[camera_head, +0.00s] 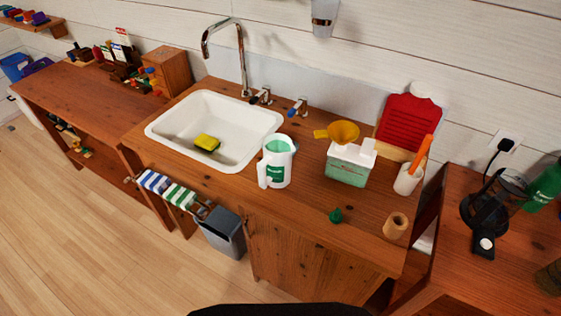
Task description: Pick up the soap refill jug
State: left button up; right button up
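A white jug (276,164) with a green label, a handle on its left and green inside its open top stands upright on the wooden counter (300,215), just right of the sink. It looks like the soap refill jug. To its right stands a white and green container (347,170) with a yellow funnel (341,131) at its top left. A small green cap-like piece (336,215) lies in front of them. Neither of my grippers is in view, and nothing touches the jug.
A white sink (215,128) holds a yellow sponge (207,143); a tall faucet (240,60) rises behind it. A white cup (406,181) with an orange-handled tool and a wooden cylinder (396,226) stand at right. Striped towels (168,190) and a grey bin (222,233) hang in front.

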aim_at(275, 170)
jog(key=u, duration=2.3)
jog(key=k, duration=1.35)
jog(key=z, duration=0.25)
